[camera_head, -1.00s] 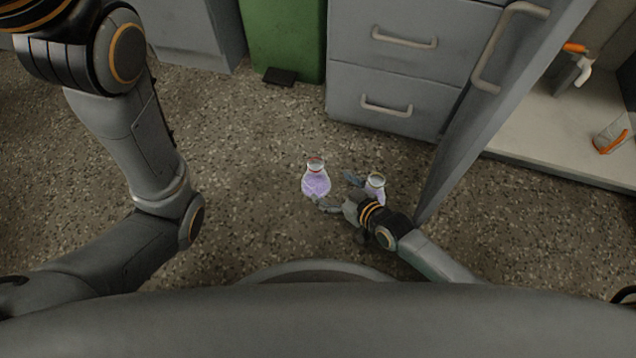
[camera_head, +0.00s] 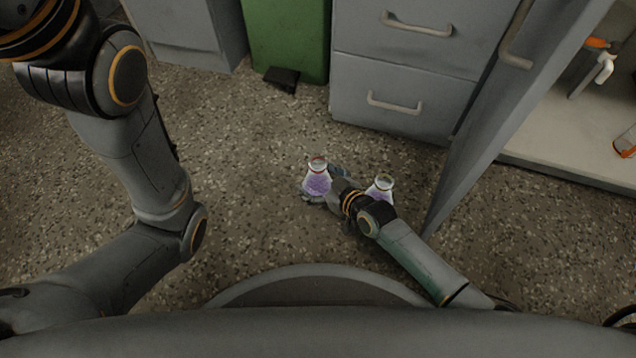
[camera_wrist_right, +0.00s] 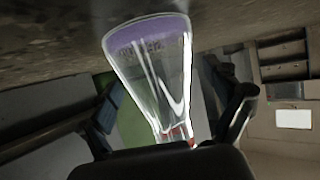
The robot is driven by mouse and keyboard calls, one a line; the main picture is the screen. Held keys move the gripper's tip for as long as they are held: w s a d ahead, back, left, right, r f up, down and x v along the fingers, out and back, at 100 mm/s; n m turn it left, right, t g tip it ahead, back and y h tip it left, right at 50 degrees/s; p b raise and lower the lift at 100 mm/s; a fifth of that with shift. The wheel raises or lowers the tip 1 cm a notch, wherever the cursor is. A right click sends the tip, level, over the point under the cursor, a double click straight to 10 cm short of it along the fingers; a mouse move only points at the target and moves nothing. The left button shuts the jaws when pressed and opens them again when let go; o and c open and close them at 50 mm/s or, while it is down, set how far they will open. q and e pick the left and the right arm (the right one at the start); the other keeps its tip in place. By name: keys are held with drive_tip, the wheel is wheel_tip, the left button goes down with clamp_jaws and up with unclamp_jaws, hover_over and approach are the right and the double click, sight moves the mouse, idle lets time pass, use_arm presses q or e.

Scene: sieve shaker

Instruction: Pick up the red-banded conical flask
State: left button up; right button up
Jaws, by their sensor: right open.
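The red-banded conical flask (camera_head: 317,181) stands upright on the speckled floor, with purple contents and a red band near its mouth. My right gripper (camera_head: 322,186) is open at the flask, with its fingers on either side of the glass. In the right wrist view the flask (camera_wrist_right: 158,75) fills the space between the two open fingers (camera_wrist_right: 170,110), and whether they touch it I cannot tell. A second conical flask (camera_head: 382,189) with purple contents stands to the right, partly hidden by my right wrist. My left gripper is out of view.
Grey drawers (camera_head: 405,65) and a green bin (camera_head: 287,40) with a black pedal stand behind. An open grey cabinet door (camera_head: 490,125) rises to the right of the flasks, close to my right arm. The floor (camera_head: 240,190) left of the flask is clear.

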drive_tip(key=c, duration=1.3)
drive_tip(key=shift+c, duration=0.4)
drive_tip(key=shift+r, duration=0.15)
